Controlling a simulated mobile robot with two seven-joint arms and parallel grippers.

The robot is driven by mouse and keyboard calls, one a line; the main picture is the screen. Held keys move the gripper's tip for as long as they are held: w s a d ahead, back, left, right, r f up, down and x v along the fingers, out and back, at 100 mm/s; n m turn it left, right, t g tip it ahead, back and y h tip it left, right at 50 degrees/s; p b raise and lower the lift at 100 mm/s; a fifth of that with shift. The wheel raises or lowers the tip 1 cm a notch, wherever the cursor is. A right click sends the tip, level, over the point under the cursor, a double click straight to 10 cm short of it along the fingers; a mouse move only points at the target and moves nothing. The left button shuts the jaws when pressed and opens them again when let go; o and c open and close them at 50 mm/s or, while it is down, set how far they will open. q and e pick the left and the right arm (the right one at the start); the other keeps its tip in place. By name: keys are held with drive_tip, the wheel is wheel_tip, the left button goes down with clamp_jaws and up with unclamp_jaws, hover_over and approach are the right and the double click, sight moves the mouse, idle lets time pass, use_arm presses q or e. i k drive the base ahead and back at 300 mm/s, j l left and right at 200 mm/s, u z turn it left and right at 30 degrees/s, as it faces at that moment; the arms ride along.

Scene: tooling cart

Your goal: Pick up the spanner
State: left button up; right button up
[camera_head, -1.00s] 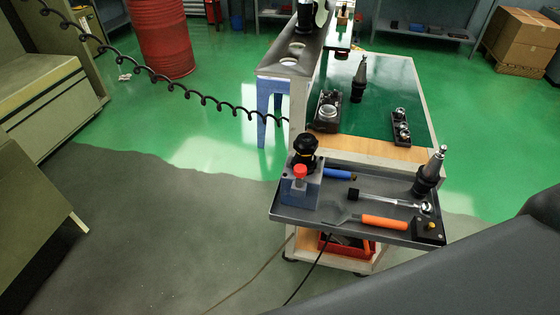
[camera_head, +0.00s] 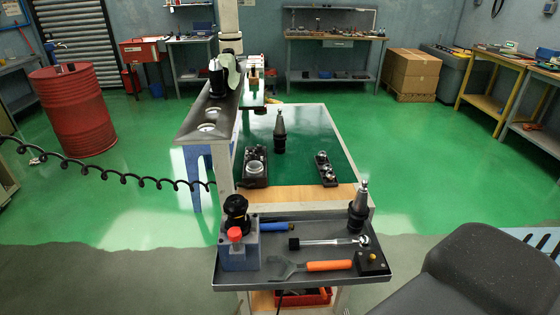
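The spanner (camera_head: 282,269) lies flat near the front of the grey tray (camera_head: 230,281) on the cart. It has a dark grey jaw at its left end and an orange handle pointing right. Neither of my grippers is in view.
On the tray, a silver-shafted tool (camera_head: 325,242) and a blue-handled tool (camera_head: 278,226) lie behind the spanner. A blue-grey block with a red cap (camera_head: 237,246) stands left, a tool holder (camera_head: 358,212) at back right. A coiled black cable (camera_head: 140,179) hangs left.

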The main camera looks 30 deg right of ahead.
sight(292, 267)
drive_tip(key=z, duration=1.35)
